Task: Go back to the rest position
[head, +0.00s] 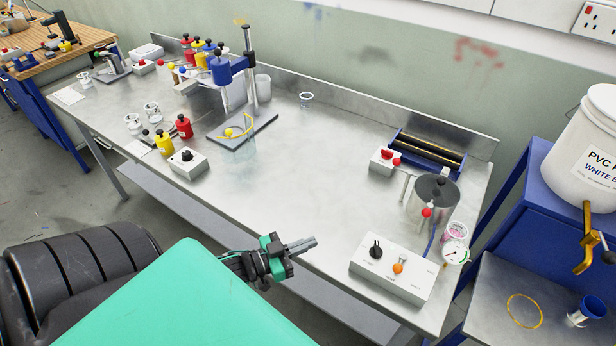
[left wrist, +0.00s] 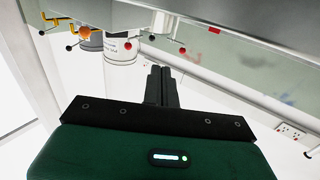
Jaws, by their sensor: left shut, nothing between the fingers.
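My left gripper (head: 304,246) is shut and empty in the head view, in front of the long metal bench. Its closed fingers point right, towards the bench's front edge, and look apart from anything on it. In the left wrist view the two fingers (left wrist: 161,85) are together with nothing between them. My right gripper shows in neither view.
The metal bench (head: 290,160) carries a nozzle gantry (head: 248,75), a white control box (head: 392,268) and a grey pot (head: 432,195). A white tub (head: 590,150) stands on a blue stand at the right. The bench middle is clear.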

